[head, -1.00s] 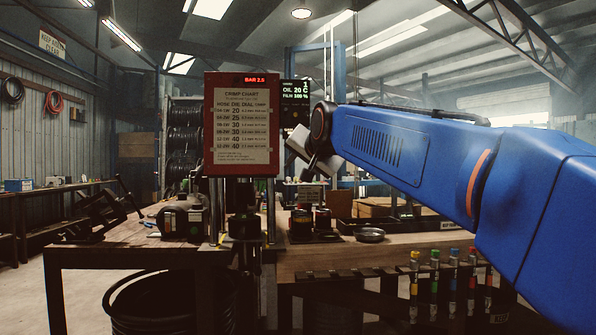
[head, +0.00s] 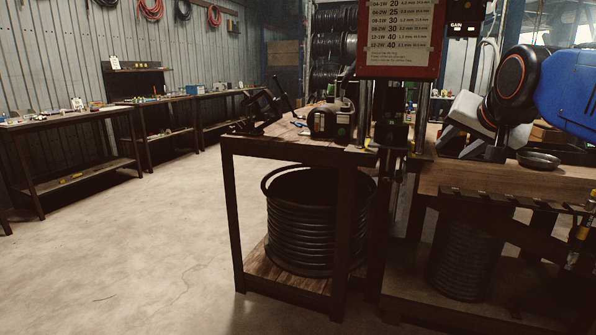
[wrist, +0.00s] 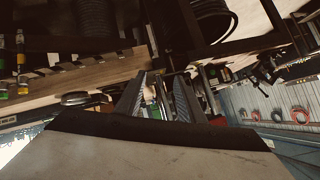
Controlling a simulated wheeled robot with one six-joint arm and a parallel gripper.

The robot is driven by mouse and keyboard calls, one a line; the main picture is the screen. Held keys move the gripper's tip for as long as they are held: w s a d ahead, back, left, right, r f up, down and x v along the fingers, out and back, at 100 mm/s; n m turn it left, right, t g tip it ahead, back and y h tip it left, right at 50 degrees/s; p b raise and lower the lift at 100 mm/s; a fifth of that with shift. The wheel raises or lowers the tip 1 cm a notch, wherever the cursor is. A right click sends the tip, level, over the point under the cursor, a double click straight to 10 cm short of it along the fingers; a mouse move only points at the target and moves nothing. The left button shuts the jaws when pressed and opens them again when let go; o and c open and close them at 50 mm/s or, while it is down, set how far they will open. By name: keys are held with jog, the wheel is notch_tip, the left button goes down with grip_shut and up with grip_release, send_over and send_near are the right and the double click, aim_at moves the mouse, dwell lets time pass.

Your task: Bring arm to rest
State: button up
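My blue arm enters the head view from the right edge, ending in a dark round joint. My gripper (head: 452,135) shows there as a pale grey block with short fingers, above the right-hand wooden workbench (head: 510,180). In the wrist view the two dark fingers of my gripper (wrist: 158,92) stand apart with nothing held between them. The fingertip ends are hard to make out against the dark background.
The crimper with its red chart panel (head: 400,38) stands just left of my gripper. A dark round dish (head: 538,160) lies on the bench below my arm. A hose coil (head: 310,225) sits on the left bench's lower shelf. Open concrete floor (head: 140,240) lies at the left.

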jog(key=s+a+f+n+g, duration=0.2)
jog(key=s+f, duration=0.5)
jog(key=f, duration=0.3)
jog(key=s+a+f+n+g+y, duration=0.1)
jog(key=s+a+f+n+g, duration=0.1)
jog(key=s+f, duration=0.6)
jog(key=s+a+f+n+g, duration=0.2)
jog(key=s+f, duration=0.5)
jog(key=f, duration=0.7)
jog(key=shift+s+n, duration=0.3)
jog(key=shift+n, duration=0.1)
jog(key=shift+r, duration=0.1)
